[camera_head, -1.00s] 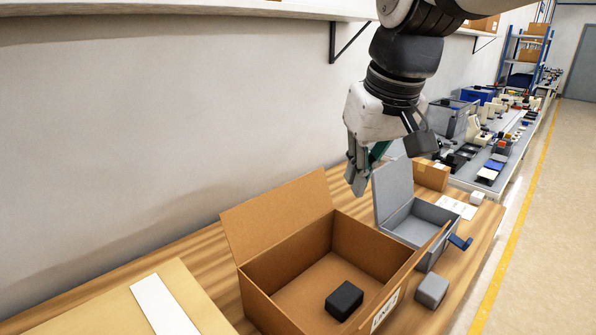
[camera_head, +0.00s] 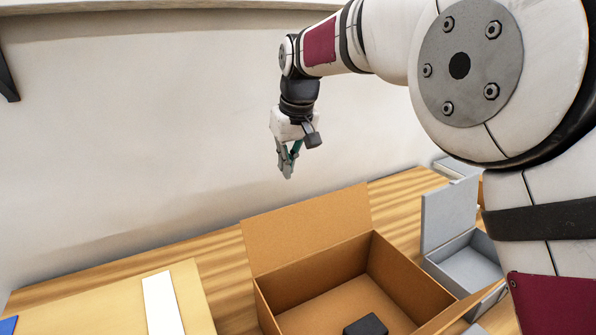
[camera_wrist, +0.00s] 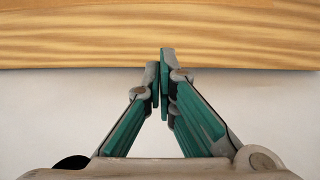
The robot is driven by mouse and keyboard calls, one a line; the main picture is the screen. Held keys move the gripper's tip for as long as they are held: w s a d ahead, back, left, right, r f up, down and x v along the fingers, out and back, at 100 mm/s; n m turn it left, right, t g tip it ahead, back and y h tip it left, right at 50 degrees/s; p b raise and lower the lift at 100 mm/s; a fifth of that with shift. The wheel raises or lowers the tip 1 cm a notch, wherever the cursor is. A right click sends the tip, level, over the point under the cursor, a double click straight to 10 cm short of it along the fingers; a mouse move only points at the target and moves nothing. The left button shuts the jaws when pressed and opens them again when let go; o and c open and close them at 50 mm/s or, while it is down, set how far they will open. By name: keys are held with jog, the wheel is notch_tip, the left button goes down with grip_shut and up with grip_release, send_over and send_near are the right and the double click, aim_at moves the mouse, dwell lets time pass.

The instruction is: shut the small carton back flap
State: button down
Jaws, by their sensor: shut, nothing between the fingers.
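The small open carton (camera_head: 262,296) stands on the wooden bench in the head view. Its back flap (camera_head: 306,226) stands up and leans back toward the wall. A dark block (camera_head: 366,325) lies inside the carton. My gripper (camera_head: 287,174) is shut and empty, in the air above and behind the back flap, near the wall. In the wrist view my gripper (camera_wrist: 160,62) has its fingertips together, with bench wood and pale wall beyond them. The carton does not show in the wrist view.
A grey box (camera_head: 470,268) with its lid (camera_head: 449,214) raised stands to the right of the carton. A closed tan carton (camera_head: 105,300) with a white strip lies to the left. The wooden bench (camera_head: 400,187) is bare along the wall.

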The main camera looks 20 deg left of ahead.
notch_tip(320, 180, down, 7)
jog(key=d+p, duration=0.1)
jog(key=p, duration=0.1)
jog(key=shift+s+p, duration=0.3)
jog(key=shift+s, duration=0.15)
jog(key=shift+r, duration=0.15)
